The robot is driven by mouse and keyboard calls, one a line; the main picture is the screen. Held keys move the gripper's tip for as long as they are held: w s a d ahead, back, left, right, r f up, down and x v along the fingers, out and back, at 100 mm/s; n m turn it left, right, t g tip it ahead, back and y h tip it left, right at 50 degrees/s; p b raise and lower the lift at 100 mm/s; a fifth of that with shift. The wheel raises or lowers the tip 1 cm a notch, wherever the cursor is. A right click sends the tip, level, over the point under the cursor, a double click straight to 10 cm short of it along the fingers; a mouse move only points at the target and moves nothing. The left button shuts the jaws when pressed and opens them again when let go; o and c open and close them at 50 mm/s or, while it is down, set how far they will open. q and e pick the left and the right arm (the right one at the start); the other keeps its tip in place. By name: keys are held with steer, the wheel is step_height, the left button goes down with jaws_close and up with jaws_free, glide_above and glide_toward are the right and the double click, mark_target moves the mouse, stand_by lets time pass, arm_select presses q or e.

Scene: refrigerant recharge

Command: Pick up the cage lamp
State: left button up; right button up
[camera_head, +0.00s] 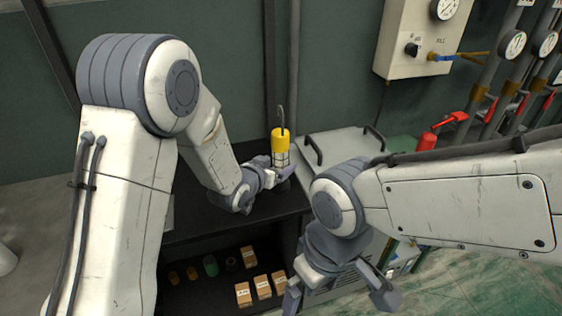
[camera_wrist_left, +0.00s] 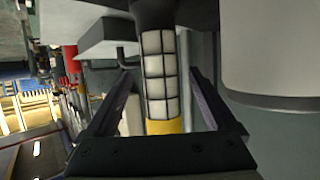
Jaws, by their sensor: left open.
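The cage lamp (camera_head: 281,141) has a yellow body, a wire cage at its lower end and a hook on top. It stands upright above the dark bench top. In the left wrist view its white, dark-barred cage and yellow part (camera_wrist_left: 163,127) lie between the two fingers. My left gripper (camera_head: 275,173) is open around the lamp's cage end, with gaps visible on both sides in the wrist view. My right gripper (camera_head: 340,293) is open and empty, low in front of the bench.
A grey metal case with handles (camera_head: 338,146) stands right of the lamp. Several small boxes (camera_head: 262,286) sit on the shelf below. A gauge panel (camera_head: 416,38) hangs on the wall. Red-handled valves and pipes stand at right. A pale cylinder (camera_wrist_left: 275,50) is close beside the left gripper.

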mark_target(284, 159)
arm_select(q)
steer(key=p+x, duration=0.1)
steer(key=x, duration=0.4)
steer(key=shift+w, duration=0.1)
steer(key=shift+d+r, duration=0.1)
jaws_close()
